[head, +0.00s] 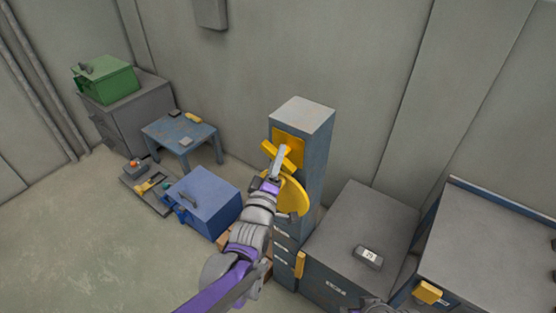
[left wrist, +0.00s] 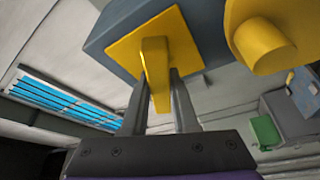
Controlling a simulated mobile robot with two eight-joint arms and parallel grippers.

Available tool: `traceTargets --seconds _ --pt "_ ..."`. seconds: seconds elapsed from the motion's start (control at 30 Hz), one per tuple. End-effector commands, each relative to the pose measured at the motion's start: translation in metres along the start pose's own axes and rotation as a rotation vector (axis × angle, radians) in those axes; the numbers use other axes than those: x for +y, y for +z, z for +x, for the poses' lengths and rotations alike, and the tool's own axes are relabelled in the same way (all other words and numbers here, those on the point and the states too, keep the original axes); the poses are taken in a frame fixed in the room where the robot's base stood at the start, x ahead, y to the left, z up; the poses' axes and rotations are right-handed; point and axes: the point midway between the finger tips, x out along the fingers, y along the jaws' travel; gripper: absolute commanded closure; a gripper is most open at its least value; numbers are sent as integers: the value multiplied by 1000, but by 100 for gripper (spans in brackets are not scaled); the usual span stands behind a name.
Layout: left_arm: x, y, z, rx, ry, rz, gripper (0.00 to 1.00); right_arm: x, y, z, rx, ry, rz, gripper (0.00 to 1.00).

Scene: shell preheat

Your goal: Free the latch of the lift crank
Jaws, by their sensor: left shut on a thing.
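The lift crank is a yellow disc (head: 294,196) on the front of a tall blue-grey post (head: 316,150); its round yellow knob (left wrist: 265,45) shows in the left wrist view. Above the disc, a yellow plate (head: 290,143) carries a yellow latch lever (head: 271,152). In the left wrist view, the lever (left wrist: 155,62) stands out from its plate (left wrist: 186,42) between my fingers. My left gripper (head: 279,163) is shut on this latch lever. In the head view the gripper and wrist hide part of the lever and disc. A grey part of my right arm (head: 372,307) barely shows at the bottom edge.
Dark cabinets (head: 360,220) stand right of the post, with a small grey device (head: 368,257) on top. A blue box (head: 205,197), a low blue table (head: 180,132) and a green box (head: 105,77) are to the left. Floor at the lower left is clear.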

Motion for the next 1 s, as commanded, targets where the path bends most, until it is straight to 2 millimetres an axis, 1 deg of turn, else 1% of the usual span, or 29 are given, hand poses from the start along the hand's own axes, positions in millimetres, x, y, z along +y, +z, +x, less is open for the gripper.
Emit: traceTargets --seconds 0.1,0.5,1.0 --pt "-3 1 0 0 41 104 100 0 4 8 -3 0 0 50" --pt "-3 0 0 0 186 456 100 0 11 25 -9 0 0 50" --pt "-1 0 0 0 353 858 100 0 15 35 -13 0 0 50"
